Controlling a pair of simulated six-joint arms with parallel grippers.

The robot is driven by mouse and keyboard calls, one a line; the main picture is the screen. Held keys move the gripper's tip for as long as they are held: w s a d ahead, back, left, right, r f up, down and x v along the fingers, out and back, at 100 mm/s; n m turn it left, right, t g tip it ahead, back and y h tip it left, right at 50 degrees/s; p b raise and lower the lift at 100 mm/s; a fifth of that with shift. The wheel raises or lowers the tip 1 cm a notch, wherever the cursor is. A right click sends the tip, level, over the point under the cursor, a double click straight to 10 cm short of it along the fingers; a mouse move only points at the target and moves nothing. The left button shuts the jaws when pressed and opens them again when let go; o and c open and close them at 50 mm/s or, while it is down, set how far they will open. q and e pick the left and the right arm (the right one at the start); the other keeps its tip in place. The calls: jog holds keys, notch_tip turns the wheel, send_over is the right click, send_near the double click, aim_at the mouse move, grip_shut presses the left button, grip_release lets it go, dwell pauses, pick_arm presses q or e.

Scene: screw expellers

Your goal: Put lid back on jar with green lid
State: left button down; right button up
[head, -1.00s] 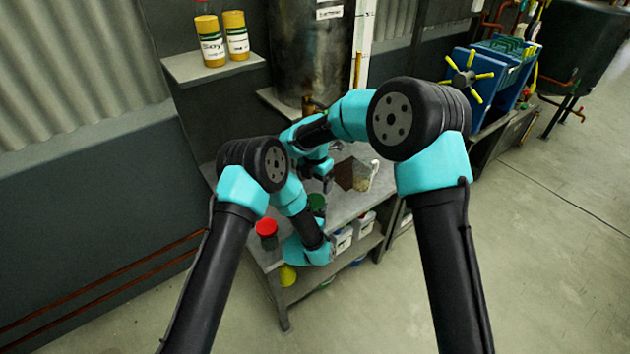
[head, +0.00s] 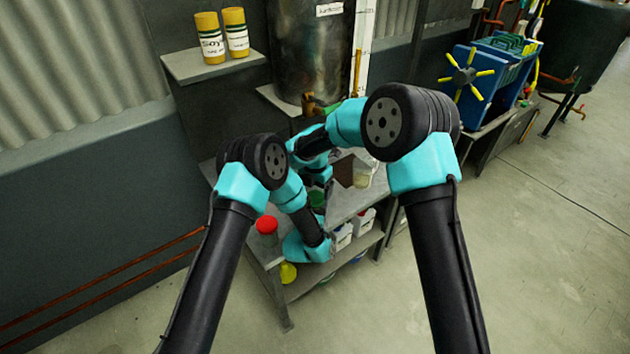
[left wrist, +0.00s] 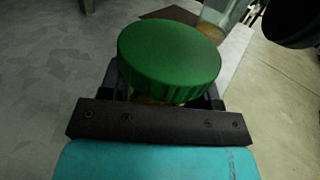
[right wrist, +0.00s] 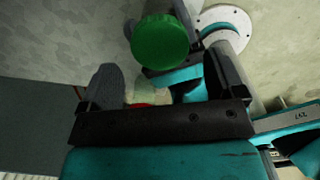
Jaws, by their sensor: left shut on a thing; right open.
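A green lid (left wrist: 170,52) fills the middle of the left wrist view, over the mouth of a clear jar (left wrist: 158,100) with tan contents. I cannot tell whether the lid is fully seated. My left gripper (left wrist: 165,92) is shut around the jar just below the lid. The lid also shows in the right wrist view (right wrist: 160,42), beyond the fingertips of my right gripper (right wrist: 160,72), which is open and empty. In the head view the green lid (head: 316,198) shows small beside my left arm, and most of the jar is hidden.
A red-lidded jar (head: 267,228) stands near the bench's left edge. A clear container (head: 363,176) stands at the right beside a brown piece (head: 344,172). White bins (head: 342,236) and a yellow item (head: 288,272) sit below. A metal tank (head: 310,55) stands behind.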

aim_at(315, 197)
jog(key=shift+f, duration=1.85)
jog(key=shift+c, duration=0.3)
jog(key=c, duration=0.8)
jog(key=o, duration=0.9)
jog(key=shift+o, duration=0.2)
jog(key=shift+r, duration=2.3)
jog(key=shift+r, duration=1.75)
jog(key=shift+c, duration=0.4)
